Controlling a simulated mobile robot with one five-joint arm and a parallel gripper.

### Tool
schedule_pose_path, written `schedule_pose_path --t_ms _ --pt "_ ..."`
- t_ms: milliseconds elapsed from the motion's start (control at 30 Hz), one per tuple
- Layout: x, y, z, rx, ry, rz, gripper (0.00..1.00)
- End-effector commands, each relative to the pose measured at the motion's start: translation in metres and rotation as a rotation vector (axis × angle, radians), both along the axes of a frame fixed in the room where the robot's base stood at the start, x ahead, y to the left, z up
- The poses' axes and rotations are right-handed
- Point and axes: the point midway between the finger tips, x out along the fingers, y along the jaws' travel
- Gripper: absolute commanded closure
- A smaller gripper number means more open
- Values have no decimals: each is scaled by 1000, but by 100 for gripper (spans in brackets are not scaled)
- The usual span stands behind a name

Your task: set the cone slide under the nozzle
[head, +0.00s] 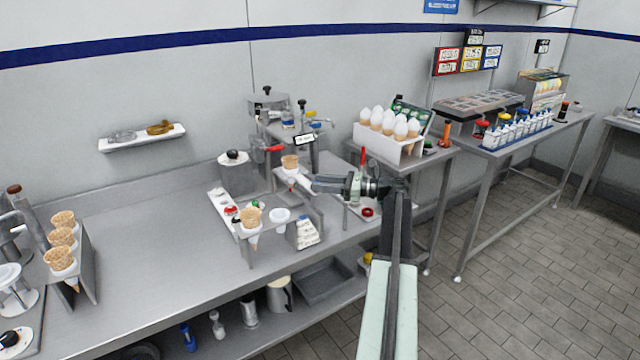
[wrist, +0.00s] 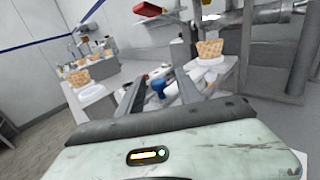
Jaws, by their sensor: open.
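A waffle cone (head: 290,162) stands upright in a pale holder on what looks like the cone slide (head: 293,179), at the front of the steel dispensing machine (head: 300,132). The same cone shows at the upper right of the wrist view (wrist: 210,50), on a grey plate. A small white ring (wrist: 211,17), possibly the nozzle, shows above it; whether they line up I cannot tell. My gripper (head: 318,184) is just right of the slide, level with its front. In the wrist view its open fingers (wrist: 158,88) hold nothing, and the cone lies beyond the right finger.
A stand with a second cone (head: 251,216) and an empty white ring holder (head: 280,215) is in front, left of my gripper. A white rack of filled cones (head: 390,135) stands to the right. A red-topped lever (head: 362,160) rises near my wrist. The counter's left middle (head: 150,235) is clear.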

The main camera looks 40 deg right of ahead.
Motion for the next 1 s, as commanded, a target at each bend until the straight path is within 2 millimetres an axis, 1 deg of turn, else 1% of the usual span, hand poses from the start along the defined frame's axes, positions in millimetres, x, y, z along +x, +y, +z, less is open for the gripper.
schedule_pose_path --t_ms 200,300,400,533,1000 --pt "-35 -26 0 0 0 -5 58" --pt "-48 -36 0 1 -1 -4 58" --pt "-56 -41 0 1 -1 -3 58" --pt "-59 -42 0 1 -1 -1 58" --pt "-58 -42 0 1 -1 -2 58"
